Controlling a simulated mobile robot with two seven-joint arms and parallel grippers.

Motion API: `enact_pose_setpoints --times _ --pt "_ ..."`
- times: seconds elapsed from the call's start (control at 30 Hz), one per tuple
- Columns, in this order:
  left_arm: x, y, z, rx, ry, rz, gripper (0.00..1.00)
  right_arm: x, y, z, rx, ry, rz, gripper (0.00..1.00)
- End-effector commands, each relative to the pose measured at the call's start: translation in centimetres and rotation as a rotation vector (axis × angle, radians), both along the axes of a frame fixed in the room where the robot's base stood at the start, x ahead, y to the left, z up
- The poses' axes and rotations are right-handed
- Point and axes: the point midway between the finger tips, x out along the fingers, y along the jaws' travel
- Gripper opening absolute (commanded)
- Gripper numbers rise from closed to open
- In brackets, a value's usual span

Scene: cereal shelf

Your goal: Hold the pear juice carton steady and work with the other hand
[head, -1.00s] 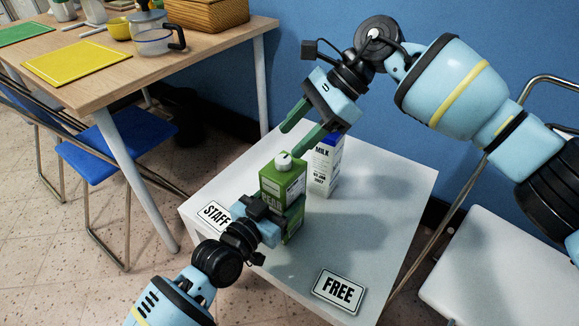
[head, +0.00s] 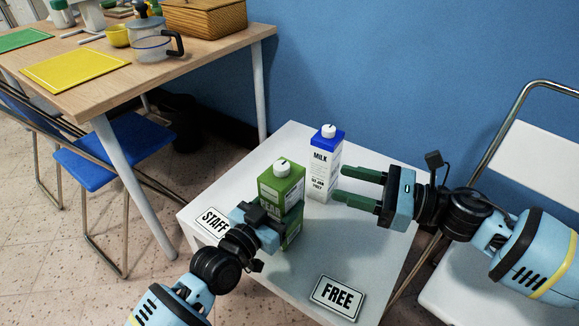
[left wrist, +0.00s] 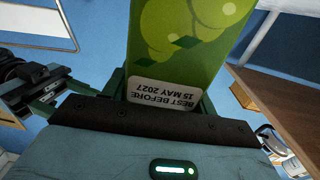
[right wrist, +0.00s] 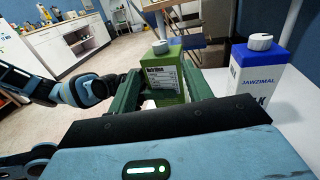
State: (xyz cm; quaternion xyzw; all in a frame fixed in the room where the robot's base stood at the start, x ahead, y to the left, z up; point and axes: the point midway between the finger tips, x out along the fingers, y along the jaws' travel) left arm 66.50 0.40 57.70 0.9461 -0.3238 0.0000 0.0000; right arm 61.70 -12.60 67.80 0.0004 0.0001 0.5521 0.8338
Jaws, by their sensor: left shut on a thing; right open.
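The green pear juice carton (head: 281,183) with a white cap stands upright on the small white table (head: 300,268). My left gripper (head: 277,215) is shut around its middle and hides part of its front. In the left wrist view the held carton (left wrist: 185,45) shows a label reading "BEST BEFORE 15 MAY 2027". My right gripper (head: 343,185) is open and empty, pointing left, just right of the milk carton (head: 324,165) with its blue top. In the right wrist view the pear carton (right wrist: 165,78) appears between the open fingers, and the milk carton (right wrist: 257,80) is to the right, outside them.
A "STAFF" sign (head: 214,222) lies at the table's left edge, and a "FREE" sign (head: 337,297) at its front right. The tabletop between the cartons and the FREE sign is clear. A blue wall (head: 400,80) stands behind. A white chair (head: 540,150) is at the right.

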Motion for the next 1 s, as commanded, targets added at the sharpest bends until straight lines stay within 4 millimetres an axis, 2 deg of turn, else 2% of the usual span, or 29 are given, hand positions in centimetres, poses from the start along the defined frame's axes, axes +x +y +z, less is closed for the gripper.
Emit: enact_pose_setpoints --times 0.23,0.7,1.0 --pt "0.0 0.0 0.0 0.001 0.001 0.000 0.30 0.6 1.3 0.1 0.002 -0.002 0.002 0.50" --pt "0.0 0.0 0.0 0.001 0.001 0.000 0.30 3.7 8.8 0.1 0.000 -0.003 0.004 0.50" --pt "0.0 0.0 0.0 0.001 0.001 0.000 0.30 4.6 11.0 0.1 -0.001 -0.002 0.003 0.50"
